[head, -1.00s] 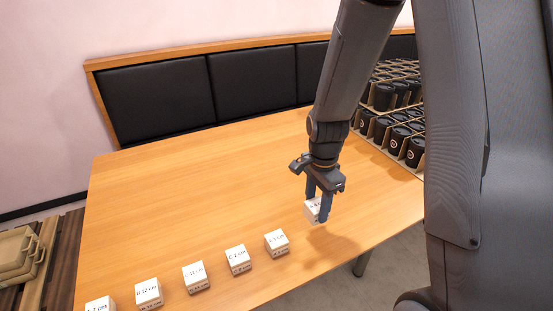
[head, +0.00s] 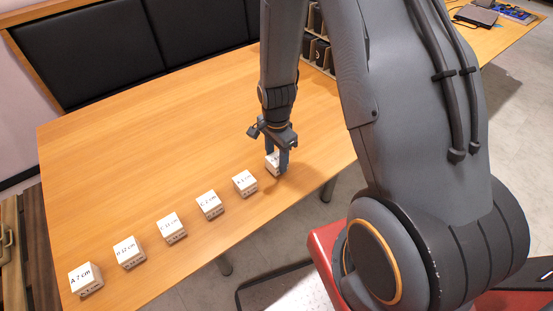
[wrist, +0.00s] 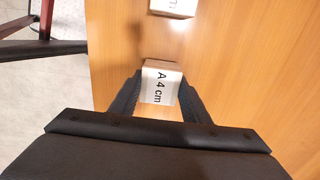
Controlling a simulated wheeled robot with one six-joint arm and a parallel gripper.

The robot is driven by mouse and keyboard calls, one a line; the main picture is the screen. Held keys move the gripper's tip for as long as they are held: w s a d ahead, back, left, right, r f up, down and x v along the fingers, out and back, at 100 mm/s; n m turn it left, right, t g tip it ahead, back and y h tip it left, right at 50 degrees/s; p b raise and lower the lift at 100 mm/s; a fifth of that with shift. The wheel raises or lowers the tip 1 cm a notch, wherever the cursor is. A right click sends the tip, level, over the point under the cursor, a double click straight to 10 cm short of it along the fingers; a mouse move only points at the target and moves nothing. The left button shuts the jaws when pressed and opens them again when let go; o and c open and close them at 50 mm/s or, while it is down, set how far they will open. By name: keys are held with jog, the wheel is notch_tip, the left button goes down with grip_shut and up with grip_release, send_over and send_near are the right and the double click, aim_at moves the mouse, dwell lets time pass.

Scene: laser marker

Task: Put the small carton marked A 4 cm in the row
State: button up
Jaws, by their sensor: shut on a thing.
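The small white carton marked A 4 cm (wrist: 160,86) is between the fingers of my gripper (wrist: 159,92), label facing up in the wrist view. In the head view my gripper (head: 277,163) points down and is shut on this carton (head: 271,164), which is partly hidden by a finger. It is at the right end of a row, beside the nearest carton (head: 245,183) with a gap between them. It is low over the table; I cannot tell whether it touches. That neighbour also shows at the top of the wrist view (wrist: 173,6).
The row runs down-left along the table's front edge: cartons marked C 2 cm (head: 209,205), one with a hard-to-read label (head: 172,228), H 12 cm (head: 129,252) and A 7 cm (head: 86,279). The wooden table (head: 150,150) is clear behind the row. A divided rack (head: 317,48) stands at the back.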

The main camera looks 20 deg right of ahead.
aim_at(277, 158)
jog(key=shift+f, duration=0.45)
jog(key=shift+f, duration=0.15)
jog(key=o, duration=1.1)
notch_tip(277, 158, up, 12)
jog(key=b, duration=0.3)
jog(key=shift+s+a+r+n+t, duration=0.1)
jog(key=shift+s+r+n+t, duration=0.15)
jog(key=shift+s+r+n, duration=1.7)
jog(key=shift+s+d+r+n+t, duration=0.15)
jog(key=shift+s+r+n, duration=0.8)
jog(key=shift+n, duration=1.9)
jog(key=shift+s+a+r+n+t, duration=0.15)
jog(key=shift+s+r+n+t, duration=0.15)
jog(key=shift+s+r+n, duration=1.35)
jog(key=shift+s+f+n, duration=0.15)
jog(key=shift+f+n, duration=0.4)
jog(key=shift+n, duration=0.2)
